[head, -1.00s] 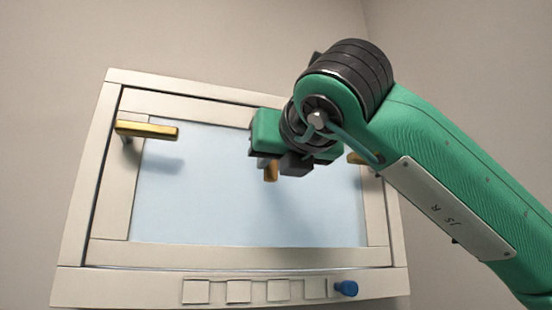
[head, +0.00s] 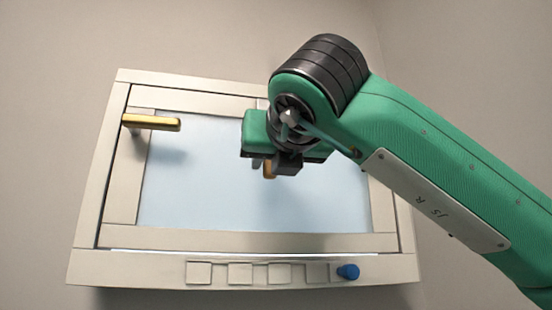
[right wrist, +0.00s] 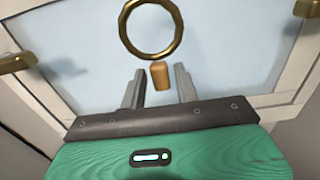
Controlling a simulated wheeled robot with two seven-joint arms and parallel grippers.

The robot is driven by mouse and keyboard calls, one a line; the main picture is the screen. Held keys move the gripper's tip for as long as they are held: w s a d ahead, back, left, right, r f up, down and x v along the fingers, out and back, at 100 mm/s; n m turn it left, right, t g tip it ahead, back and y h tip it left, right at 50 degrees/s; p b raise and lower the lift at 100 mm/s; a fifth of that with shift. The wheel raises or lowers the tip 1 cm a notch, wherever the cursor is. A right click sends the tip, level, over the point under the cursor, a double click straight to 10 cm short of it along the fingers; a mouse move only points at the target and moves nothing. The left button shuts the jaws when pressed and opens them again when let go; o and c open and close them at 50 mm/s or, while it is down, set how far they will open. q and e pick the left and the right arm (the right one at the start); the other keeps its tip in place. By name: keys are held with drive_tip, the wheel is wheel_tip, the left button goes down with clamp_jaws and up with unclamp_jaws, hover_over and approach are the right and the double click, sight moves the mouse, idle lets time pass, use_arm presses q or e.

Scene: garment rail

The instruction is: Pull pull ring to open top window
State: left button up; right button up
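The top window (head: 165,240) is a pale blue pane in a cream frame, seen from below in the head view. In the right wrist view a brass pull ring (right wrist: 177,28) is beyond my fingertips, with a short orange-brown cylinder (right wrist: 160,77) below it. The cylinder also shows in the head view (head: 269,170); the ring is hidden there behind my right gripper (head: 272,166). In the right wrist view my right gripper (right wrist: 158,80) is open, its two fingers on either side of the cylinder with gaps visible. My left gripper is not in view.
A brass handle (head: 152,122) sticks out at the window's upper left; another brass handle (right wrist: 306,9) shows at the right wrist view's edge. Below the window are several square buttons (head: 240,273) and a blue knob (head: 348,271). Plain walls surround the unit.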

drive_tip(key=shift+o, duration=0.6)
drive_tip(key=shift+w, duration=0.1)
drive_tip(key=b+v, duration=0.7)
drive_tip(key=v, duration=0.6)
drive_tip(key=shift+s, duration=0.35)
drive_tip(key=shift+d, duration=0.1)
